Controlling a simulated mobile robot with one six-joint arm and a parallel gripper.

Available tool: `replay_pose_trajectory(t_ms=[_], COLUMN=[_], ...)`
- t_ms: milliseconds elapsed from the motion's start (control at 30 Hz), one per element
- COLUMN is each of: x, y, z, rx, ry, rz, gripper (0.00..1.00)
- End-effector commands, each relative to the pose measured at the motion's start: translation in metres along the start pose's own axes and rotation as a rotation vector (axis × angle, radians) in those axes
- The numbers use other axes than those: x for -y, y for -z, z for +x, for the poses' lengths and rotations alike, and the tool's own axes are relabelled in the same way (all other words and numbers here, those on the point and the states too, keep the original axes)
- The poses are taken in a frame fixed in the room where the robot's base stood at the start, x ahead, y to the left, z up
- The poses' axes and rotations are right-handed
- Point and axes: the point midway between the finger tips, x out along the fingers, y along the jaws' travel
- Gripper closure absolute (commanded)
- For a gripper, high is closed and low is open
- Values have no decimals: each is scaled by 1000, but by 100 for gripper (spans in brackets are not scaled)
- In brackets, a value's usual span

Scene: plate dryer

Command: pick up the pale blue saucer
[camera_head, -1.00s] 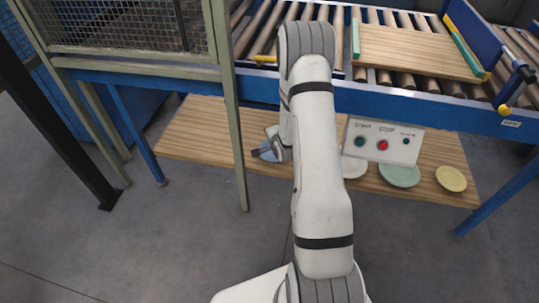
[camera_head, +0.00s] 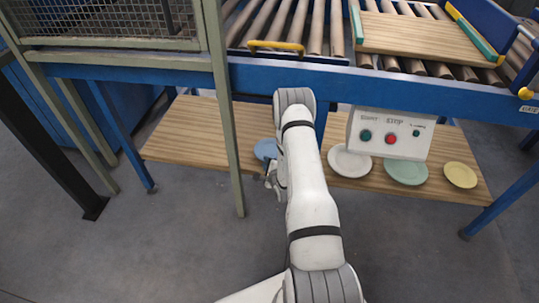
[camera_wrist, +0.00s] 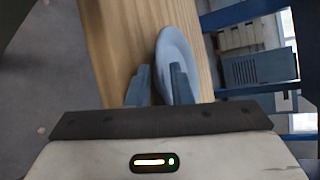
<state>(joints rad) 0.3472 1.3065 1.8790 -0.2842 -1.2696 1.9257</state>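The pale blue saucer (camera_head: 265,149) lies on the wooden lower shelf (camera_head: 190,140), just left of my arm and partly covered by it. It also shows edge-on in the wrist view (camera_wrist: 181,48), beyond my fingers. My gripper (camera_head: 269,180) is at the front edge of the shelf, close in front of the saucer. In the wrist view my gripper (camera_wrist: 160,68) has its two blue fingers apart, and the right one overlaps the saucer. Whether a finger touches it I cannot tell.
A white saucer (camera_head: 350,162), a green saucer (camera_head: 406,171) and a yellow saucer (camera_head: 460,175) lie further right on the shelf. A control box (camera_head: 390,134) hangs above them. The blue conveyor beam (camera_head: 260,78) runs overhead, and a greenish post (camera_head: 226,130) stands to the left.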

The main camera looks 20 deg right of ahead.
Motion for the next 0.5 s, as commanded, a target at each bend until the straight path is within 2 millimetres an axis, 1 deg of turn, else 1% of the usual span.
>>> replay_pose_trajectory(t_ms=[33,100,200,433,500], x=[-3,-2,-1,0,0], y=[0,1,1,1,1], z=[10,18,24,25,25], rx=[1,0,-2,-4,-4], ry=[3,2,1,0,0], rz=[-1,-1,0,0,0], gripper=[80,80,80,80,85])
